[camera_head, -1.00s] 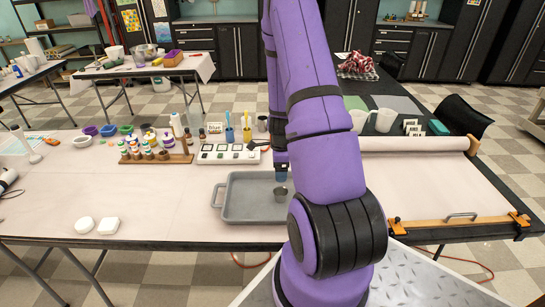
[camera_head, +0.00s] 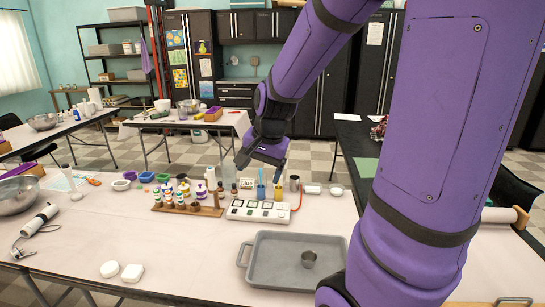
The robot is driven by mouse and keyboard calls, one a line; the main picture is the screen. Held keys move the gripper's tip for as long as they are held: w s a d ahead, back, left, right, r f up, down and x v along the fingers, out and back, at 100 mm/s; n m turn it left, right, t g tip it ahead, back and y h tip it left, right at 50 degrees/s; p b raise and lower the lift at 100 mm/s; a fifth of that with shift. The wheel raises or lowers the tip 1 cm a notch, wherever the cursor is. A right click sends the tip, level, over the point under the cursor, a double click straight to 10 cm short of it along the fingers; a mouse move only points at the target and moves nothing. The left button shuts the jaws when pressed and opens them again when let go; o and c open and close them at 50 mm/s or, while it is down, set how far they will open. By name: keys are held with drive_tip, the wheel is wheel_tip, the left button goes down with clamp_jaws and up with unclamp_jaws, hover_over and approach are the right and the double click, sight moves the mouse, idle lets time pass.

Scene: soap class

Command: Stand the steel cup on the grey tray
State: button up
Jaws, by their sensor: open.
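My gripper (camera_head: 261,167) is open and empty, raised well above the table. It is up and to the left of the cup in the picture, clear of it.
A white device (camera_head: 258,211) with several square pads is behind the tray. A wooden rack of small bottles (camera_head: 188,208) stands left of it. Two white soap pieces (camera_head: 121,271) lie at the front left. The table between them and the tray is clear.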

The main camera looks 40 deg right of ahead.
drive_tip(key=s+a+r+n+t, duration=0.1)
drive_tip(key=s+a+r+n, duration=0.4)
drive_tip(key=s, duration=0.2)
drive_tip(key=s+a+r+n+t, duration=0.1)
drive_tip(key=s+a+r+n, duration=0.3)
drive_tip(key=s+r+n, duration=0.2)
drive_tip(key=shift+s+a+n, duration=0.3)
drive_tip(key=shift+s+a, duration=0.05)
drive_tip(key=shift+s, duration=0.7)
